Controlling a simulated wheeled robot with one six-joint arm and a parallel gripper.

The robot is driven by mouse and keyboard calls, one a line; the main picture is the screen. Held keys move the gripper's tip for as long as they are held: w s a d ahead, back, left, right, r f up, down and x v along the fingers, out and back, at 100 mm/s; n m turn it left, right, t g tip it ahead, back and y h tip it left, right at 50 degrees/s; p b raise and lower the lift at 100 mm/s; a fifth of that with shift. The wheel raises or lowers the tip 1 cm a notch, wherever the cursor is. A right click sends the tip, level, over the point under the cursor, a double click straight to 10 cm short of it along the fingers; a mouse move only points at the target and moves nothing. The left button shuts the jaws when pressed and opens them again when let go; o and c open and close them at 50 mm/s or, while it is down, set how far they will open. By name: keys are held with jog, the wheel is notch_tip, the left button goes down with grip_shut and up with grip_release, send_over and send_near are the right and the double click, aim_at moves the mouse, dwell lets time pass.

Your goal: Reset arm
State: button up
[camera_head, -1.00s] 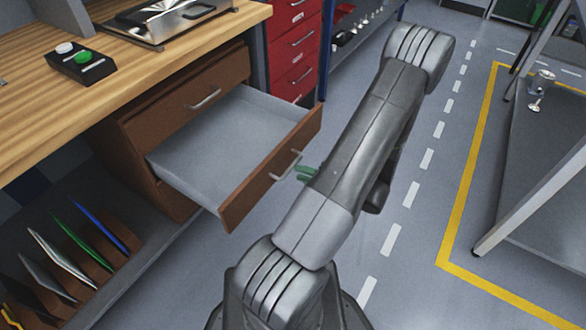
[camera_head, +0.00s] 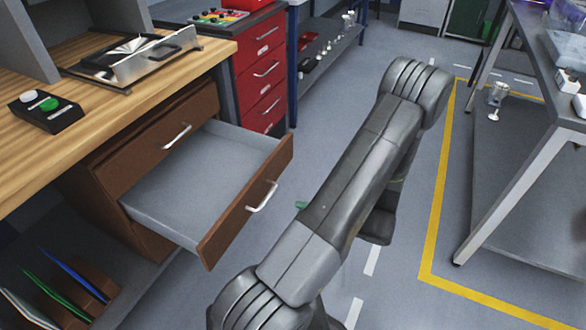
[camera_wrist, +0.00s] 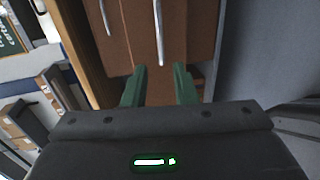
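The lower drawer (camera_head: 205,180) of a brown wooden cabinet stands pulled open and looks empty, with a curved metal handle (camera_head: 263,197) on its front. In the head view, a green fingertip of my gripper (camera_head: 301,205) shows just right of the handle, apart from it; my arm hides the rest. In the wrist view, the two green fingers of my gripper (camera_wrist: 158,72) are spread with nothing between them. The drawer handle (camera_wrist: 158,35) lies ahead of the gap. The upper drawer (camera_head: 160,135) is shut.
A wooden worktop (camera_head: 80,110) carries a button box (camera_head: 44,110) and a metal device (camera_head: 135,60). A red drawer cabinet (camera_head: 262,70) stands behind. A grey table (camera_head: 535,160) stands right, past a yellow floor line (camera_head: 440,200). The floor between is clear.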

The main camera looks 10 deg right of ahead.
aim_at(266, 201)
jog(key=shift+b+x, duration=1.3)
jog(key=shift+x, duration=5.85)
jog(key=shift+r, duration=0.15)
jog(key=shift+s, duration=0.1)
